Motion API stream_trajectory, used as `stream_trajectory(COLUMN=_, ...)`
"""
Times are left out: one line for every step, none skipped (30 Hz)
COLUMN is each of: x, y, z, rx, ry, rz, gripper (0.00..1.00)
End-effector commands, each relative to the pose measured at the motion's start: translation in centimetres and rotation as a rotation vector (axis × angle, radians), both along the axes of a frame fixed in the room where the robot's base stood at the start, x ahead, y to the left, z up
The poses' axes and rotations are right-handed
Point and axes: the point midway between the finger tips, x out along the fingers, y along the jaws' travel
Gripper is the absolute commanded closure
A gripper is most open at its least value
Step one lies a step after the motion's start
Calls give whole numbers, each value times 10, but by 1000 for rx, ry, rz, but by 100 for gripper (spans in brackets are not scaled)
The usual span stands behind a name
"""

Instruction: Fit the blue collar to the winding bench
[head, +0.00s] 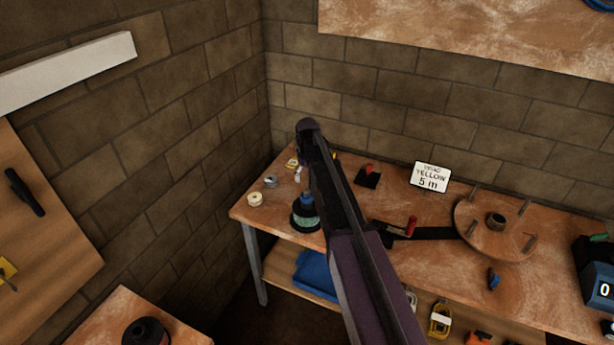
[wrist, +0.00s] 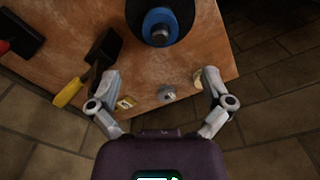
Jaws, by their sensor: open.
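The winding bench (head: 430,270) is a brown table with a round pegged wheel (head: 480,235) on its right part. A blue ring (wrist: 148,22), which looks like the blue collar, sits around a grey post on a dark round base near the bench's left end. It shows in the head view as a blue top (head: 307,199) over a dark and teal base, partly beside my arm. A small blue piece (head: 494,279) lies right of centre; its shape is unclear. My gripper (wrist: 160,76) is open and empty above the left end, its fingers apart from the blue ring.
A red-handled crank (head: 411,227) and a sign (head: 431,177) stand towards the wheel. Walls close the corner behind.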

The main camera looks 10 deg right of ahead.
Motion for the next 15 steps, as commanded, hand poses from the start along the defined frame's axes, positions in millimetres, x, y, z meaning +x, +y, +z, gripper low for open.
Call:
stream_trajectory(x=0, y=0, z=8, rx=0, ry=0, rz=0, gripper=0)
stream_trajectory(x=0, y=0, z=10, rx=0, ry=0, rz=0, gripper=0)
stream_trajectory(x=0, y=0, z=12, rx=0, ry=0, rz=0, gripper=0)
stream_trajectory(x=0, y=0, z=14, rx=0, ry=0, rz=0, gripper=0)
stream_trajectory(x=0, y=0, z=15, rx=0, ry=0, rz=0, gripper=0)
stream_trajectory(x=0, y=0, z=17, rx=0, ry=0, rz=0, gripper=0)
stream_trajectory(x=0, y=0, z=19, rx=0, ry=0, rz=0, gripper=0)
stream_trajectory(x=0, y=0, z=20, rx=0, ry=0, rz=0, gripper=0)
stream_trajectory(x=0, y=0, z=22, rx=0, ry=0, rz=0, gripper=0)
stream_trajectory(x=0, y=0, z=24, rx=0, ry=0, rz=0, gripper=0)
stream_trajectory(x=0, y=0, z=25, rx=0, ry=0, rz=0, gripper=0)
stream_trajectory(x=0, y=0, z=27, rx=0, ry=0, rz=0, gripper=0)
stream_trajectory(x=1, y=0, z=26, rx=-1, ry=0, rz=0, gripper=0)
stream_trajectory(x=-1, y=0, z=21, rx=-1, ry=0, rz=-1, gripper=0)
stream_trajectory(x=-4, y=0, z=18, rx=-1, ry=0, rz=-4, gripper=0)
